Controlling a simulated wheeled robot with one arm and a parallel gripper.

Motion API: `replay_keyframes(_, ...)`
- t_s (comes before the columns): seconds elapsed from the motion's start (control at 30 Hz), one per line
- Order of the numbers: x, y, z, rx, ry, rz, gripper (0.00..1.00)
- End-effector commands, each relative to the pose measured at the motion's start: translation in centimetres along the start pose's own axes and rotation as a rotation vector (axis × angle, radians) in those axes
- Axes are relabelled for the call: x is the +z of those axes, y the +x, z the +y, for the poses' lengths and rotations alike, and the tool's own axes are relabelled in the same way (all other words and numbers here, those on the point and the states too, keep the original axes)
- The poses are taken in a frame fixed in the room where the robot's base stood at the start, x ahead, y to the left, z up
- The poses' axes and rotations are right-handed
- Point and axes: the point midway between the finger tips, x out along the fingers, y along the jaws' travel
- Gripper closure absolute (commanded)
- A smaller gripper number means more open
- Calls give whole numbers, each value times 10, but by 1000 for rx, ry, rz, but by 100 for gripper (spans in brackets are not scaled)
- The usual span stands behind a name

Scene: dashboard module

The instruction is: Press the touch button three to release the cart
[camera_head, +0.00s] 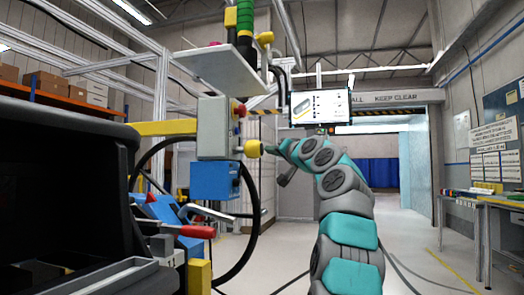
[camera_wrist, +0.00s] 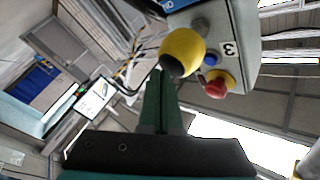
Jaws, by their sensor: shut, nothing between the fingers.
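A grey control box (camera_head: 212,128) hangs left of centre in the head view. A yellow round button (camera_head: 253,148) sticks out from its right side, with a red button (camera_head: 239,110) above. In the wrist view the yellow button (camera_wrist: 183,46) with a dark face is close up. A label "3" (camera_wrist: 228,48), a small blue button (camera_wrist: 211,59) and the red button (camera_wrist: 214,88) on a yellow base sit beside it on the box (camera_wrist: 242,20). My gripper (camera_wrist: 166,78) is shut and empty, its tip at the yellow button's dark face. I cannot tell whether they touch.
A blue box (camera_head: 214,181) hangs under the control box. A black cable loops below it. A white screen panel (camera_head: 320,106) is behind my arm. A dark module (camera_head: 65,170) fills the left. The floor at right is open, up to a table (camera_head: 500,203).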

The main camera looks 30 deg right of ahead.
Motion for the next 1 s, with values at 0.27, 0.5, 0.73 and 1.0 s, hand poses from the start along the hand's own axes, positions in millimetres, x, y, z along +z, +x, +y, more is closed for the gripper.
replay_keyframes(0.27, 1, 1, -1, 0, 0, -1, 100)
replay_keyframes(0.5, 2, 3, -2, 0, 0, -1, 100)
replay_keyframes(0.73, 4, 5, -4, 0, 0, -1, 100)
replay_keyframes(1.0, 5, 7, -5, 0, 0, -1, 100)
